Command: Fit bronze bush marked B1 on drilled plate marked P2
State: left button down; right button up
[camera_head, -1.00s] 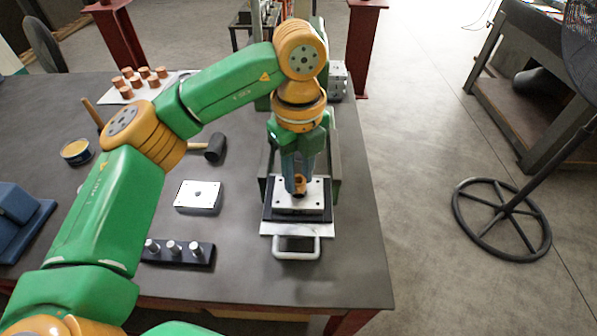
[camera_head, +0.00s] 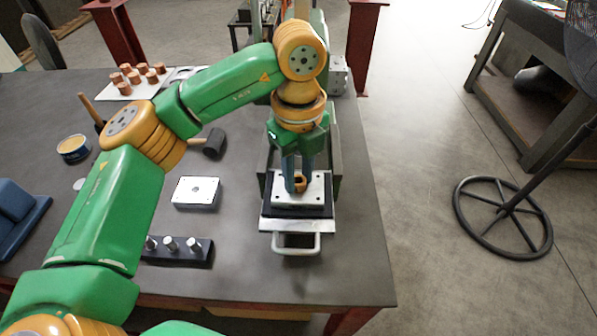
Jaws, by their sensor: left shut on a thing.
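A small bronze bush (camera_head: 300,183) is between the fingertips of my left gripper (camera_head: 299,181), which is shut on it. The bush is upright at the middle of a pale drilled plate (camera_head: 313,200). I cannot tell whether it is seated in the hole or just touching the plate. The plate lies on a dark block on a metal base with a handle (camera_head: 296,247). A second pale plate (camera_head: 197,191) lies on the table to the left. The B1 and P2 marks are too small to read. My right gripper is not in view.
Several copper-coloured bushes stand on a white board (camera_head: 132,85) at the back left. A black mallet (camera_head: 211,143), a tin (camera_head: 74,149) and a dark rack with silver pins (camera_head: 188,251) are on the table (camera_head: 235,238). A press frame stands behind the gripper.

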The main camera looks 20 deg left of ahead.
pick_arm(q)
jog(key=c, duration=0.5)
grip_release()
notch_tip(320, 180, up, 7)
jog(key=shift+s+r, duration=0.1)
